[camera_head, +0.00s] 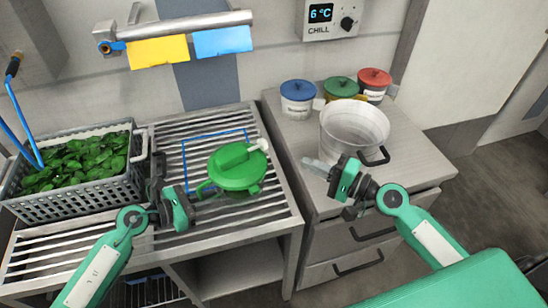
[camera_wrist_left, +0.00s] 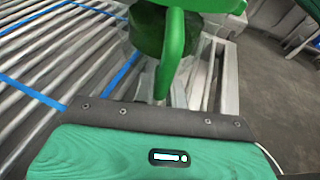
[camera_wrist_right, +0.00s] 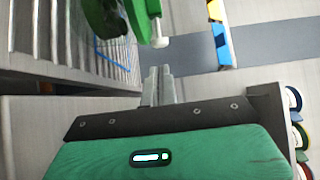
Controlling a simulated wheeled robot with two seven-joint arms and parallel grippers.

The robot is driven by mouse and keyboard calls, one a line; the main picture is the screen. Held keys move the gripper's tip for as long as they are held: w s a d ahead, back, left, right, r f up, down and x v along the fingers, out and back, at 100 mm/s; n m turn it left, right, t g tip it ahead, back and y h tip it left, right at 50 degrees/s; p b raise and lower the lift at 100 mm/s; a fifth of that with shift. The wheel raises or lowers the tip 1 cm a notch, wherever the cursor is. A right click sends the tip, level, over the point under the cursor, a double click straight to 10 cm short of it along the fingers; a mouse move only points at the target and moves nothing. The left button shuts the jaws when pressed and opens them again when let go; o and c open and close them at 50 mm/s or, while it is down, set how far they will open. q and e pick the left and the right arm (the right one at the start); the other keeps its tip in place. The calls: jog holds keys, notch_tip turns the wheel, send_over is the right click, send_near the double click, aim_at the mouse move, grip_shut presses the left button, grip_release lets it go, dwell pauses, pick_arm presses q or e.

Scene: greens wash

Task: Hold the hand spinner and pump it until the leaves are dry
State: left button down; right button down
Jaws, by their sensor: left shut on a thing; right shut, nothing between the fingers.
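The hand spinner (camera_head: 236,167) has a green lid with a raised green part and a pale knob (camera_head: 262,145) at its right. It stands on the slatted rack. My left gripper (camera_head: 203,193) is shut on the green side handle (camera_wrist_left: 172,55) of the spinner. In the left wrist view, dark leaves (camera_wrist_left: 148,32) show through the clear bowl under the lid. My right gripper (camera_head: 316,166) is shut and empty, right of the spinner and apart from it. The right wrist view shows the spinner's green edge (camera_wrist_right: 104,15) and its pale knob ahead of the shut fingers (camera_wrist_right: 158,84).
A grey basket (camera_head: 82,203) full of green leaves stands at the left of the slatted rack (camera_head: 270,210). A blue outline (camera_head: 186,165) marks the rack by the spinner. A metal pot (camera_head: 350,125) and lidded tubs (camera_head: 297,100) stand on the right cabinet, close to my right gripper.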

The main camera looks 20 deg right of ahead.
aim_at(249, 154)
jog(key=x, duration=0.5)
jog(key=s+a+x, duration=0.1)
jog(key=x, duration=0.1)
jog(key=shift+w+a, duration=0.15)
jog(key=shift+w, duration=0.1)
jog(key=shift+a, duration=1.05)
jog(key=shift+w+a, duration=0.15)
jog(key=shift+a, duration=1.7)
jog(key=shift+d, duration=0.55)
jog(key=w+d+v, duration=0.1)
jog(key=v, duration=2.1)
jog(key=shift+d, duration=0.35)
